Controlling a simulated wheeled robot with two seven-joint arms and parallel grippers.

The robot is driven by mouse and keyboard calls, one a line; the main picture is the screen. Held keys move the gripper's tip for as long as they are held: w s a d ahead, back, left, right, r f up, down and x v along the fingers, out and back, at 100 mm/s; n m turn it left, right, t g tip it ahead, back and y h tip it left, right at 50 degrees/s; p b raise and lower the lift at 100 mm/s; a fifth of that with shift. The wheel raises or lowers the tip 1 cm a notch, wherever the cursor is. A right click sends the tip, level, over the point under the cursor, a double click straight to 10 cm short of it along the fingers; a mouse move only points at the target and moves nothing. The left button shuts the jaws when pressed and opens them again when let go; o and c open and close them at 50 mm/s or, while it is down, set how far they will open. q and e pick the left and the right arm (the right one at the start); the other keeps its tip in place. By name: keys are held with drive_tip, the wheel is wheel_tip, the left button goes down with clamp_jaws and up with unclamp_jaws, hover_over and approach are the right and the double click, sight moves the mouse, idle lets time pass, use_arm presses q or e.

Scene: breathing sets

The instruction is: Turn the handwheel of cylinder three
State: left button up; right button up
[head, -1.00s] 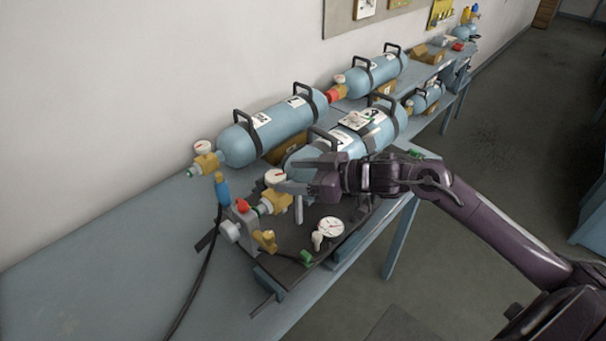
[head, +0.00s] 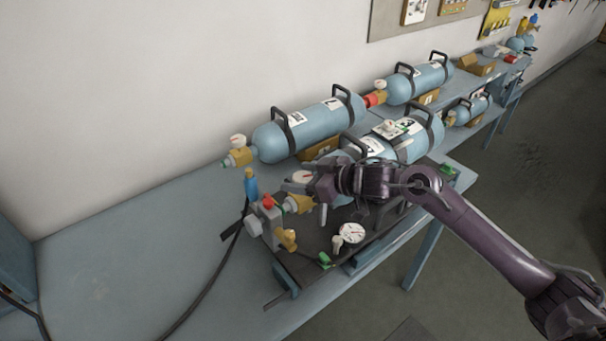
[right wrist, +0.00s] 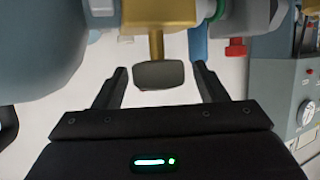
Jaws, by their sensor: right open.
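The near blue cylinder (head: 418,147) lies on its side on the bench, partly hidden by my right arm; I cannot read its number surely. Its brass valve (head: 298,204) with a round gauge (head: 303,177) points left. My right gripper (head: 304,199) is open at this valve and covers part of it. In the right wrist view, a dark grey knob (right wrist: 158,75) on a brass stem (right wrist: 156,43) sits between the two open fingers, with a gap on each side. It looks like the handwheel. My left gripper is not in view.
A grey fitting with a red knob (head: 268,202) and a blue-topped part (head: 250,184) stand just left of the valve. Another cylinder (head: 308,128) lies behind. The bench's left part (head: 130,240) is mostly clear.

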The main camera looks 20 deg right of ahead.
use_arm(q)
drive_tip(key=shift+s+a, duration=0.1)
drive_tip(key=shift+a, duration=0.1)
use_arm(e)
drive_tip(key=c, duration=1)
drive_tip(key=shift+d+r+n+g+y, duration=0.1)
drive_tip(key=shift+n+g+y, duration=0.2)
drive_tip(key=shift+y, duration=0.1)
drive_tip(key=shift+w+n+g+y, duration=0.1)
drive_tip(key=shift+n+g+y, duration=0.6)
drive_tip(key=shift+n, duration=0.2)
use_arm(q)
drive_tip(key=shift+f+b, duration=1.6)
use_arm(e)
drive_tip(key=shift+n+g+y, duration=1)
drive_tip(key=shift+n+g, duration=0.9)
drive_tip(key=o, duration=1)
